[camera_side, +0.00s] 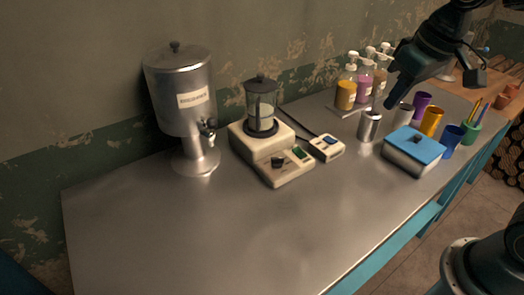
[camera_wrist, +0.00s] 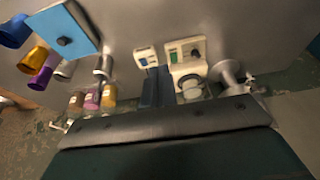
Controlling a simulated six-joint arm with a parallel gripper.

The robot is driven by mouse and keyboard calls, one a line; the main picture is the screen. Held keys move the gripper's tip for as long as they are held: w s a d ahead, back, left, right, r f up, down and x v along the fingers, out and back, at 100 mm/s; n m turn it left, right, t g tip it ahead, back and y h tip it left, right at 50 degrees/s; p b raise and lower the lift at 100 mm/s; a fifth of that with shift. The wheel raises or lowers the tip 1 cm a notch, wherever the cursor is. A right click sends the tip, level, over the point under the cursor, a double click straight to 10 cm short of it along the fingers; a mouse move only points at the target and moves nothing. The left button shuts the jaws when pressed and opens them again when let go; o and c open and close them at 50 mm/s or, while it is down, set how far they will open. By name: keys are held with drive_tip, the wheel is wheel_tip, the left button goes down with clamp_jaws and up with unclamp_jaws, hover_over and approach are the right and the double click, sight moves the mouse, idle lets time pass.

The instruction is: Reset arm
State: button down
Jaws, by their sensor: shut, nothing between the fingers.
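My gripper (camera_side: 390,98) is at the upper right in the side view, raised above the table and apart from everything on it. Its narrow dark fingers point down and left, near the pump bottles in the picture. In the wrist view my gripper (camera_wrist: 158,72) shows as two dark fingers close together, shut with nothing between them. Past the fingertips stands a cream heating unit (camera_side: 270,153) with a glass vessel (camera_side: 261,108) on it; the unit also shows in the wrist view (camera_wrist: 187,50).
A steel dispenser (camera_side: 180,95) stands at the left, and a small cream device (camera_side: 326,147) at the middle. A blue-topped box (camera_side: 414,146), metal cup (camera_side: 369,126), coloured cups (camera_side: 431,121) and pump bottles (camera_side: 346,92) crowd the right. The table's (camera_side: 200,235) front left is clear.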

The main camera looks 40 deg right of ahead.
drive_tip(key=s+t, duration=0.2)
drive_tip(key=s, duration=0.9)
drive_tip(key=shift+s+d+f, duration=0.4)
drive_tip(key=shift+f, duration=0.05)
idle(0.4)
